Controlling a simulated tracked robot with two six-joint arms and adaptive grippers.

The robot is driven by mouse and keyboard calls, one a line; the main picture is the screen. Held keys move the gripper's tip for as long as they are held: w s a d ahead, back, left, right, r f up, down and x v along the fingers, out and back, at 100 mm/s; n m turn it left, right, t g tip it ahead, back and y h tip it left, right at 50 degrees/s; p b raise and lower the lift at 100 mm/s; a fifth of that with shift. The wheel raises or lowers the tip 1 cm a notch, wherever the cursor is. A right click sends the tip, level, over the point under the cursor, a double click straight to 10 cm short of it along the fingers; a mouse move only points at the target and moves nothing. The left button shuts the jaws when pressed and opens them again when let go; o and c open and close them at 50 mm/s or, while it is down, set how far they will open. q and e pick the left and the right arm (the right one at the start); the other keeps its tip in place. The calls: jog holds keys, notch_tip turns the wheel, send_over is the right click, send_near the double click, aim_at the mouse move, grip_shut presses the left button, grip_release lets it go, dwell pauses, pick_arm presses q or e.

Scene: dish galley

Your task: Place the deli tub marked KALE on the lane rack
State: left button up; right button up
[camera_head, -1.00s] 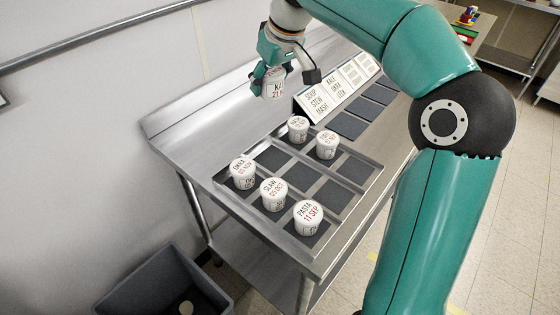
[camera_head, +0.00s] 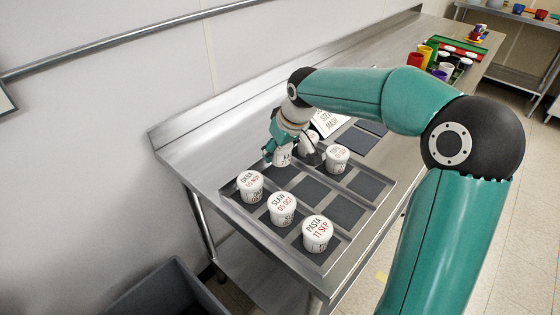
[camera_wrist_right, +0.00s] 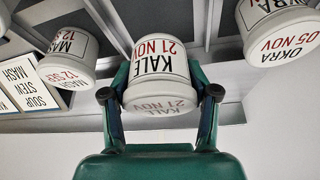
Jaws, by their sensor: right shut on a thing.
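The white KALE 21 NOV tub (camera_wrist_right: 158,70) is between the two fingers of my right gripper (camera_wrist_right: 160,92), which is shut on it. In the head view my right gripper (camera_head: 284,146) holds the tub (camera_head: 283,158) upright at the far left part of the lane rack (camera_head: 346,211). The tub is between the OKRA tub (camera_head: 250,186) and the MASH tub (camera_wrist_right: 68,58). I cannot tell whether its base touches the rack. My left gripper is not in view.
A SLAW tub (camera_head: 282,208), a PASTA tub (camera_head: 317,234) and another tub (camera_head: 337,158) stand in the rack. Several dark pads are bare. A label sign (camera_head: 331,121) stands behind. A grey bin (camera_head: 172,280) is on the floor. Coloured cups are at the far end.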

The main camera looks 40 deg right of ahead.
aim_at(279, 170)
jog(key=shift+f, duration=1.85)
jog(key=shift+f, duration=0.1)
jog(key=o, duration=1)
jog(key=shift+c, duration=0.2)
jog(key=v, duration=1.2)
jog(key=shift+r, duration=0.25)
